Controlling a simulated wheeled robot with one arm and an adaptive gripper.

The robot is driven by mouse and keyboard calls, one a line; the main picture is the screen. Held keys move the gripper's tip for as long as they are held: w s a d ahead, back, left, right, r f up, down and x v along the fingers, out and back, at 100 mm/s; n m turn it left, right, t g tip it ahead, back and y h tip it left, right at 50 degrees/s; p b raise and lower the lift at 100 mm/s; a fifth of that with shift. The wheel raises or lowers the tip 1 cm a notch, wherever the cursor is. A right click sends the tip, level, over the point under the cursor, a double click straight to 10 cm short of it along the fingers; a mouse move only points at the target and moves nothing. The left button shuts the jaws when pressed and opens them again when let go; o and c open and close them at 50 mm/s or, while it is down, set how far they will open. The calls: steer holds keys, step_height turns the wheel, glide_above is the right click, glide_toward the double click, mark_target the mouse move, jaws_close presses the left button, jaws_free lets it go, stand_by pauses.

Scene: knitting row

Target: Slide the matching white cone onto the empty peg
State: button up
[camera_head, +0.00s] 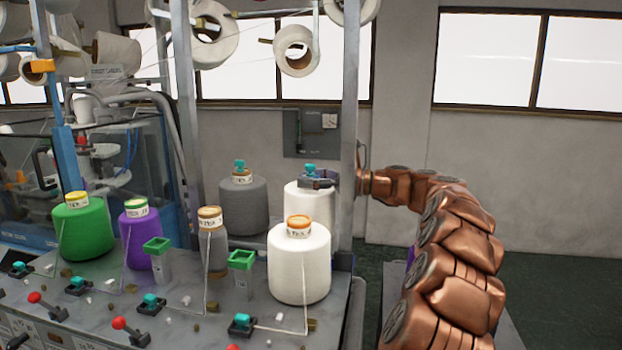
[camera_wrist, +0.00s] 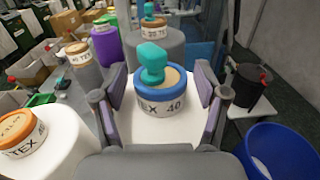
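A white cone (camera_head: 312,205) with a blue top ring stands upright at the back right of the machine deck. In the wrist view this cone (camera_wrist: 177,128) has a label reading "TEX 40", and a teal peg tip (camera_wrist: 152,60) sticks up through its top. My gripper (camera_head: 318,183) is at the cone's top. In the wrist view my gripper's fingers (camera_wrist: 160,108) are spread on either side of the ring, with gaps showing between pads and ring. The cone's lower part is hidden behind another white cone (camera_head: 300,265) with an orange ring, which also shows in the wrist view (camera_wrist: 45,145).
A dark grey cone (camera_head: 243,207) stands beside the gripped area. A thin grey-brown cone (camera_head: 212,250), a purple cone (camera_head: 146,235) and a green cone (camera_head: 83,230) stand further left. A metal post (camera_head: 350,120) rises close to my gripper. A blue bin (camera_wrist: 280,150) is right of the deck.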

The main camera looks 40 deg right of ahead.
stand_by(0.3)
steer(key=shift+r, duration=5)
